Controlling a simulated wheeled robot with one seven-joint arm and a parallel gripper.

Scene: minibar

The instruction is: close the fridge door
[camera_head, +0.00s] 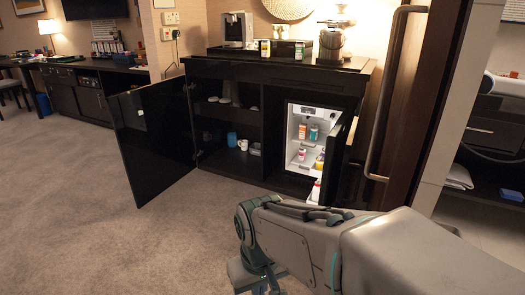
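The small fridge (301,116) sits in the right compartment of the dark minibar cabinet. Its door (335,154) stands open, swung outward on the right side, and bottles show in the lit white interior and along the door. My gripper (262,288) is at the bottom edge, partly cut off, pointing down over the carpet. It is in front of and left of the fridge door, apart from it. Its fingers are not clear enough to tell open from shut. My arm hides the floor below the fridge.
The cabinet's left door (153,134) stands wide open over the carpet. Mugs (243,144) sit inside the left compartment. A tall dark door with a long metal handle (381,110) stands right of the fridge. Carpet at left is clear.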

